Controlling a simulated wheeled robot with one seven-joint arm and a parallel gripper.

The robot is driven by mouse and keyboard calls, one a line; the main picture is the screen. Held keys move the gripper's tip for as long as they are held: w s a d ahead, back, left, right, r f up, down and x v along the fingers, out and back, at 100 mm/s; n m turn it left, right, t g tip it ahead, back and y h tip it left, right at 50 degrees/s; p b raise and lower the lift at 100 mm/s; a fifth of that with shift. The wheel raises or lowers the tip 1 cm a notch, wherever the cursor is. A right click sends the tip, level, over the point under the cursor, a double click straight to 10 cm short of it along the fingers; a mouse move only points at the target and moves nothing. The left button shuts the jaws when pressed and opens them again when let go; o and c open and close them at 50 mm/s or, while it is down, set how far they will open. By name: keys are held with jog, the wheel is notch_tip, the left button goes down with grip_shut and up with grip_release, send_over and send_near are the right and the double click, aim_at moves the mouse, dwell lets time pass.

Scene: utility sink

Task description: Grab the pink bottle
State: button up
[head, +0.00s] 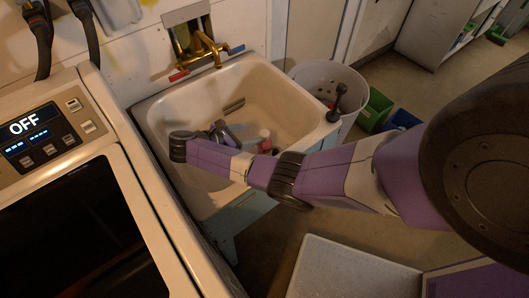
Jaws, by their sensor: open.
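The pink bottle (266,146) is small in view inside the pale sink (151,121), near its right side. Its lower part is hidden behind my purple arm, and its top looks pale. My gripper (224,132) is inside the sink area, to the left of the bottle and apart from it in the picture. It is open, and no object shows in it. My arm hides part of the gripper, and its fingertips are too small and dark to make out clearly.
A brass faucet (207,50) with red and blue handles stands at the sink's back. A machine with an OFF display (27,123) borders the sink at left. A pale bin (334,81) and a green crate (375,108) stand on the floor at right.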

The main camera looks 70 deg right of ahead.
aim_at(262, 135)
jog(key=shift+a+f+x, duration=0.1)
jog(key=shift+x, duration=1.25)
jog(key=shift+a+f+x, duration=0.1)
jog(key=shift+f+x, duration=0.05)
jog(key=shift+x, duration=1.2)
jog(key=shift+a+f+x, duration=0.1)
jog(key=shift+x, duration=1.3)
grip_shut()
